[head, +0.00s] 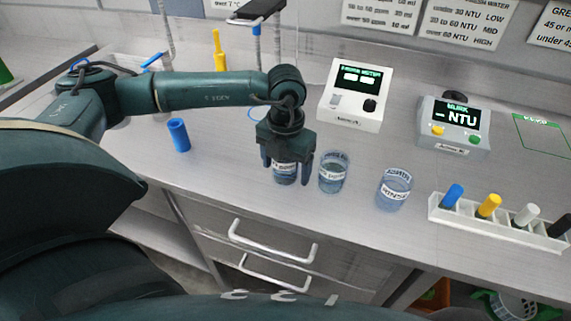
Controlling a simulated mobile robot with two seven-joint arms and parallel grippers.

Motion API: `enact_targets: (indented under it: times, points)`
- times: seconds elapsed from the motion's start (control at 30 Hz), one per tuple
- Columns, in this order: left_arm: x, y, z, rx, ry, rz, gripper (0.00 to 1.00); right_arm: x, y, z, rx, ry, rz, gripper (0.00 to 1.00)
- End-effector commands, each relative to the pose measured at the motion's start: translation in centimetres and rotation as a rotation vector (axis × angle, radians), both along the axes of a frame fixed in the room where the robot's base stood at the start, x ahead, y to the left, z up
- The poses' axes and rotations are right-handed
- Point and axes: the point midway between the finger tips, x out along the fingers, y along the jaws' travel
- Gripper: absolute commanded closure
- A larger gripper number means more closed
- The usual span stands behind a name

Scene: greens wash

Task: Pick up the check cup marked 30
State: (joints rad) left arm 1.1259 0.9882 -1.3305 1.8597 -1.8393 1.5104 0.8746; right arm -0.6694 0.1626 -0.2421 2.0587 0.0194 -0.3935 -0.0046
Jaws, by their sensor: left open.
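My left gripper (287,170) points down over a clear cup (285,179) near the front of the bench. It is open, with one finger on each side of the cup; I cannot tell whether they touch it. The gripper hides the cup's upper part, and its white label is too small to read. A second clear cup (333,174) with a label stands just to the right. I cannot make out the mark 30 on any cup. My right gripper is not in view.
A meter (355,97) stands behind the cups, and an NTU meter (453,128) stands behind to the right. A white rack (478,224) with several coloured-capped vials lies at the right front. A blue cylinder (179,135) stands to the left. Drawers are below the front edge.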

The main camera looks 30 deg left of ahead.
Motion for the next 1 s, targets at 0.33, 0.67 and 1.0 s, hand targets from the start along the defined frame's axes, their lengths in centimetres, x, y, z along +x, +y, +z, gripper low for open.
enact_targets:
  times: [0.33,0.67,1.0]
  points:
    - [0.01,-0.03,-0.40,0.000,-0.001,-0.001,0.28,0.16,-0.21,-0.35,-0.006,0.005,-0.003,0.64]
    - [0.01,-0.04,-0.36,0.000,-0.001,-0.001,0.55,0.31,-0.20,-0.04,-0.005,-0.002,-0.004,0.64]
    - [0.02,-0.03,-0.34,0.000,-0.001,0.000,0.74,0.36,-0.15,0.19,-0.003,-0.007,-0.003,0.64]
